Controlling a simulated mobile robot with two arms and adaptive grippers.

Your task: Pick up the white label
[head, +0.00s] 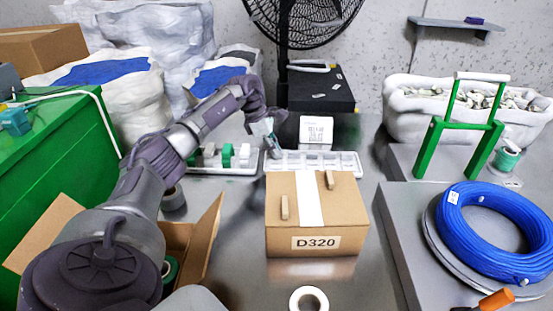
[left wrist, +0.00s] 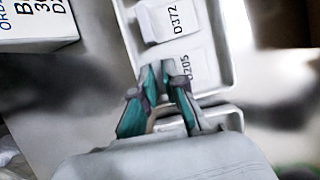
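A white label marked D205 (left wrist: 192,68) lies in the white tray (left wrist: 226,45), just right of my left fingertips in the left wrist view. A white block marked D372 (left wrist: 168,20) sits in the same tray above it. My left gripper (left wrist: 161,68) points down over the tray; its teal fingers converge with a small gap at the tips, and whether anything is between them is unclear. In the head view my left gripper (head: 270,143) is at the left end of the white tray (head: 335,164). My right gripper is out of view.
A white printed box (head: 316,132) stands behind the tray. A cardboard box marked D320 (head: 317,215) stands in front of it, topped by a white strip. A tray with green and white rolls (head: 225,156) is left. Blue cable (head: 497,229) lies at right.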

